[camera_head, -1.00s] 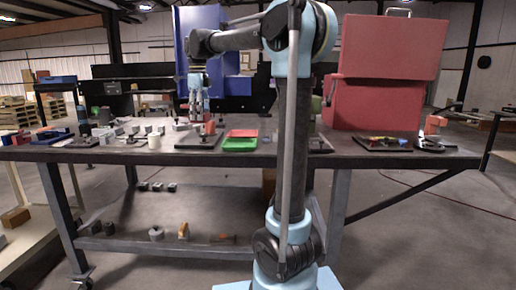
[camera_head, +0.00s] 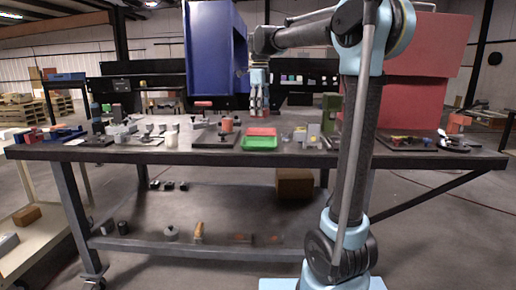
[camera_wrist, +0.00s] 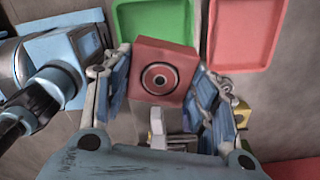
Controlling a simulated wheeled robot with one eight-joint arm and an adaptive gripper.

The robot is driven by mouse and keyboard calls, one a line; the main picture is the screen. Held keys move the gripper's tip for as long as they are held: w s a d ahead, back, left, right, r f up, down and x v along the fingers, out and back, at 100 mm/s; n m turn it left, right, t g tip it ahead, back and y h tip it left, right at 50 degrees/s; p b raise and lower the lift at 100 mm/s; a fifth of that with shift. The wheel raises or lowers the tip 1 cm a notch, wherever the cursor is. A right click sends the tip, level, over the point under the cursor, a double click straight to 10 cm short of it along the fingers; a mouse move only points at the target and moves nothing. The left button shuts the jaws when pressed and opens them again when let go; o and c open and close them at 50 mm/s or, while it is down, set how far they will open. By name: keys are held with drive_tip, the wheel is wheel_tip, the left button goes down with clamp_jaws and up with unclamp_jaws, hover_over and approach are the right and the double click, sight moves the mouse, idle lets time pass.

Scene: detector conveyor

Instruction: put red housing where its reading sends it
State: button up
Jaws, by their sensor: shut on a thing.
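The red housing (camera_wrist: 163,72) is a red block with a dark round opening ringed in grey. In the wrist view it sits between the blue fingers of my gripper (camera_wrist: 160,85), which is shut on it. A green tray (camera_wrist: 152,42) lies beyond the housing in that view, with a red tray (camera_wrist: 243,38) to its right. In the head view my gripper (camera_head: 259,112) points down above the bench, over or just behind the green tray (camera_head: 262,145) and red tray (camera_head: 262,131). The housing is too small to make out there.
A blue-grey device (camera_wrist: 50,65) stands left of my gripper in the wrist view. On the bench (camera_head: 100,153), a dark pad with an orange-red part (camera_head: 227,125) lies left of the trays. A green block (camera_head: 330,112) stands right; a tall blue cabinet (camera_head: 214,60) rises behind.

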sight(259, 144)
drive_tip(key=f+n, duration=0.2)
drive_tip(key=n, duration=0.1)
drive_tip(key=shift+s+a, duration=0.1)
drive_tip(key=shift+s, duration=0.15)
drive_tip(key=shift+n, duration=0.3)
drive_tip(key=shift+f, duration=4.9)
drive_tip(key=shift+f, duration=0.1)
drive_tip(key=o, duration=1.4)
drive_tip(key=shift+c, duration=0.2)
